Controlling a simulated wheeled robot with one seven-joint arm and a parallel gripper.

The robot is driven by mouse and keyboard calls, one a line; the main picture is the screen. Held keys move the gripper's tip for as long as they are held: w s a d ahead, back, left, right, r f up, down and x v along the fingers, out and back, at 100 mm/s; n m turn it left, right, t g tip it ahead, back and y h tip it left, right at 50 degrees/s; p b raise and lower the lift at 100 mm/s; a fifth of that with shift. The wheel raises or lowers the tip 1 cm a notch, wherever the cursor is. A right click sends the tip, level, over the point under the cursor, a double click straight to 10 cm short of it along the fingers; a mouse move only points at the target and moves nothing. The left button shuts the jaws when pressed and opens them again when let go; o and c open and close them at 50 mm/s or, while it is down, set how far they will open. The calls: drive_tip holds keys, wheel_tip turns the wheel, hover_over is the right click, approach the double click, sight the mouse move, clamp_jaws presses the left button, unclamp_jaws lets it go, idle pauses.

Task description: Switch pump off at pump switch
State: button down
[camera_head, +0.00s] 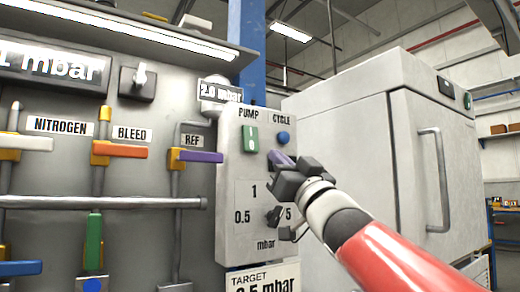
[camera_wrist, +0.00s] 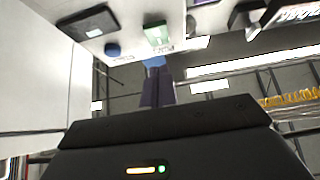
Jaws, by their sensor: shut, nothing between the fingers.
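The pump switch (camera_head: 250,138) is a green rocker under the PUMP label on the pale grey control box (camera_head: 229,165). In the wrist view the green switch (camera_wrist: 157,34) shows at the top, beyond my fingertips, with its label upside down. My gripper (camera_head: 278,160) has purple fingers and is in front of the box, to the right of and below the switch. In the wrist view my gripper (camera_wrist: 157,82) has its fingers together and empty. A gap shows between the fingers and the switch there. No contact with the switch is visible.
A round blue CYCLE button (camera_head: 283,138) is just above my fingertips. A dark dial knob (camera_head: 273,216) is lower on the box, partly behind my gripper. A purple REF valve handle (camera_head: 201,156) is left of the box. A large grey cabinet (camera_head: 355,130) stands to the right.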

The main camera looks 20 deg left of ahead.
sight(252, 146)
drive_tip(key=w+a, duration=0.1)
drive_tip(key=w+a+r+p, duration=0.1)
drive_tip(key=w+a, duration=0.1)
drive_tip(key=w+a+r, duration=0.1)
drive_tip(key=a, duration=0.1)
drive_tip(key=shift+w, duration=0.15)
drive_tip(key=shift+w+a, duration=0.25)
drive_tip(key=shift+a, duration=0.05)
